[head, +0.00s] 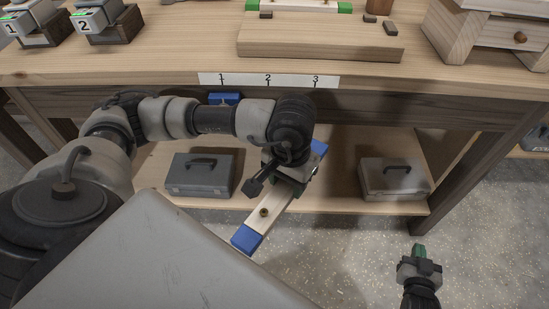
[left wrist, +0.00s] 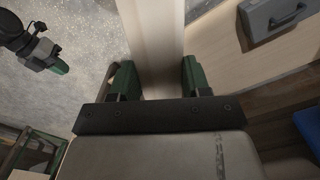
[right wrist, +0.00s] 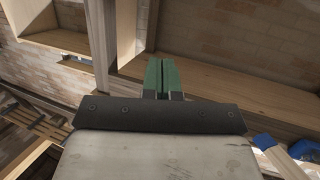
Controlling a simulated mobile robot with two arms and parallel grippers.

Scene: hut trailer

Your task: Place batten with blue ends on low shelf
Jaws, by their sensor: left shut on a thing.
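The batten (head: 265,208), pale wood with blue ends, is held at a slant by my left gripper (head: 290,180) in front of the low shelf (head: 340,175). Its near blue end points down-left in the head view; its far blue end reaches over the shelf area. I cannot tell whether it touches the shelf. In the left wrist view the batten (left wrist: 152,40) lies between the green fingers of my left gripper (left wrist: 158,80). My right gripper (head: 418,252) is low at the right, over the floor, apart from the batten. Its green fingers (right wrist: 160,75) are together and empty.
Two grey toolboxes stand on the low shelf, one left (head: 201,174) and one right (head: 393,178), with clear space between them. The workbench top (head: 180,55) overhangs the shelf, with a dark apron beneath it. A blue block (head: 224,98) shows at the apron.

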